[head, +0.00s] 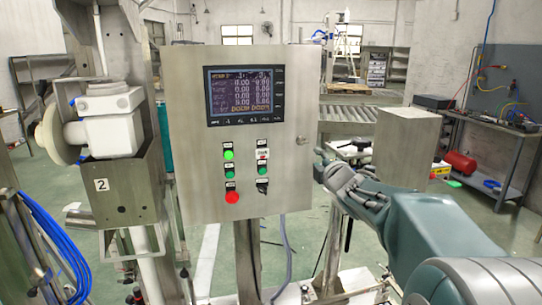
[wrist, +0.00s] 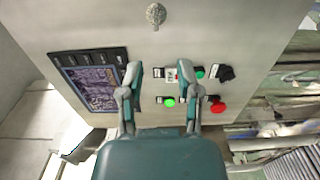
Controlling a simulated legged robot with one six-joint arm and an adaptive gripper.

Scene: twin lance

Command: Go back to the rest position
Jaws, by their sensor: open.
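My gripper (head: 345,182) is to the right of the grey metal control panel (head: 182,120) in the head view, near its lower right side. In the wrist view my gripper (wrist: 159,72) is open, with its two fingers apart and nothing between them. The control panel (wrist: 120,30) fills most of that view behind the fingers, turned. Its buttons show between and beside the fingers: a lit green button (wrist: 169,102), a red button (wrist: 218,107) and a black switch (wrist: 226,72). I cannot tell the exact gap between fingertips and panel, but no contact is visible.
The panel's display (head: 244,95) sits above the buttons. A machine with a white housing (head: 110,120) stands at left, with blue hoses (head: 55,235) below. A metal box (head: 405,150) and a roller conveyor (head: 350,112) are behind my arm. A workbench (head: 490,125) stands at right.

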